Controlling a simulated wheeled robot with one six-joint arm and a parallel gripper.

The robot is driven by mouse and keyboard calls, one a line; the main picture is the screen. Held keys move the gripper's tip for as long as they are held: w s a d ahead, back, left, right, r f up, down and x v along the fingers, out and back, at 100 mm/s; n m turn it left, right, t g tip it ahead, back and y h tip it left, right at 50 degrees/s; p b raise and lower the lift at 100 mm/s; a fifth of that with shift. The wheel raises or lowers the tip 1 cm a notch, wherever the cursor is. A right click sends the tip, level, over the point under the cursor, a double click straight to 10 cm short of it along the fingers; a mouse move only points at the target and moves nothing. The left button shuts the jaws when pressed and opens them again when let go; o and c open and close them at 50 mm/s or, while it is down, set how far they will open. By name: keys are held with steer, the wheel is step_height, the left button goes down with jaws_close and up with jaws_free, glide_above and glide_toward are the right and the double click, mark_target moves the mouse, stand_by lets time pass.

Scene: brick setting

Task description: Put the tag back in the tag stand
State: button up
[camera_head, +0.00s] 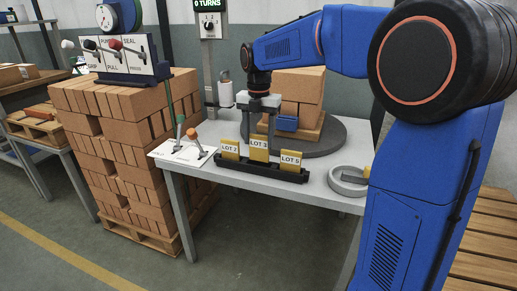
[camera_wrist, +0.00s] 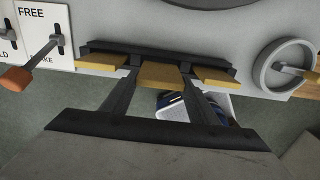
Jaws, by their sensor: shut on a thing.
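The yellow LOT 3 tag (camera_head: 259,149) is upright between the fingers of my gripper (camera_head: 259,136), which is shut on it. It is at the middle of the black tag stand (camera_head: 233,170), between the LOT 2 tag (camera_head: 230,150) and the LOT 5 tag (camera_head: 291,161). LOT 3 sits higher than both of these. I cannot tell whether its lower edge is inside the slot. In the wrist view, the held tag (camera_wrist: 164,75) shows between the two fingertips, over the stand (camera_wrist: 105,47).
A lever panel (camera_head: 182,152) stands left of the stand on the grey table. A round grey handwheel (camera_head: 348,181) is at the right. Behind are a turntable (camera_head: 325,137) with stacked bricks (camera_head: 298,88) and a blue block (camera_head: 287,123).

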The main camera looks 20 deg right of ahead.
mark_target(259, 161)
steer(key=shift+f, duration=1.85)
steer(key=o, duration=1)
steer(key=shift+f, duration=0.1)
steer(key=shift+o, duration=0.2)
step_height(259, 161, up, 12)
steer(key=shift+s+r, duration=0.1)
steer(key=shift+r, duration=0.05)
